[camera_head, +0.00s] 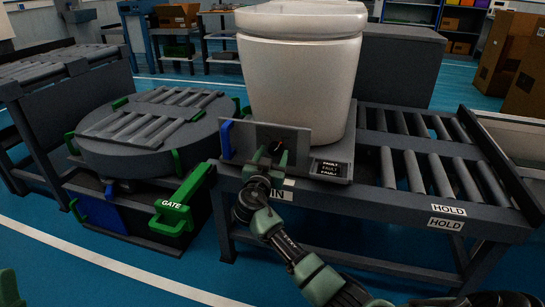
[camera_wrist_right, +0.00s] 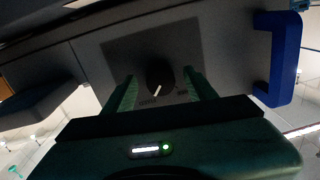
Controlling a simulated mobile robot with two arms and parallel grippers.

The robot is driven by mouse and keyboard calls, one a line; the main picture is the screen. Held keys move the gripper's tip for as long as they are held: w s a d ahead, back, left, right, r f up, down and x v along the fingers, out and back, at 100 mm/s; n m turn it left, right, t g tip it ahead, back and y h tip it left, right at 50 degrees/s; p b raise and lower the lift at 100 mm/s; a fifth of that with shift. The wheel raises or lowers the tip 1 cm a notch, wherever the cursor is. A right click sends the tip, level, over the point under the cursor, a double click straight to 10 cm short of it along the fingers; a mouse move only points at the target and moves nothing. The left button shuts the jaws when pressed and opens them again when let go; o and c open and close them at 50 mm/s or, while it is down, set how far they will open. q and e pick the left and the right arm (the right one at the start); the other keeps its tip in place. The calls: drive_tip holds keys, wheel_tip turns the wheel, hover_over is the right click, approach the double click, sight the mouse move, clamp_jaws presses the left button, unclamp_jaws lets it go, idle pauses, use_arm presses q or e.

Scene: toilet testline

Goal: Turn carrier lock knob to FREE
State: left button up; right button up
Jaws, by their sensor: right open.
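The carrier lock knob (camera_wrist_right: 160,75) is a round black dial with a pale pointer line on a dark plate (camera_wrist_right: 122,52). Its pointer aims down toward the left of two small labels in the right wrist view; I cannot read them surely. My right gripper (camera_wrist_right: 160,80) is open, with one finger on either side of the knob in that view. I cannot tell whether they touch it. In the head view my right gripper (camera_head: 276,152) is at the plate on the carrier's front, under the white toilet (camera_head: 302,80), and largely hides the knob.
A blue handle (camera_head: 226,140) stands just left of the plate, and a FAULT display (camera_head: 328,169) is to its right. A roller conveyor (camera_head: 425,165) runs right. A round turntable (camera_head: 150,130) and a green GATE lever (camera_head: 180,208) are at the left.

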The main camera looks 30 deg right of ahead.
drive_tip(key=shift+w+d, duration=0.2)
drive_tip(key=shift+c, duration=0.3)
clamp_jaws()
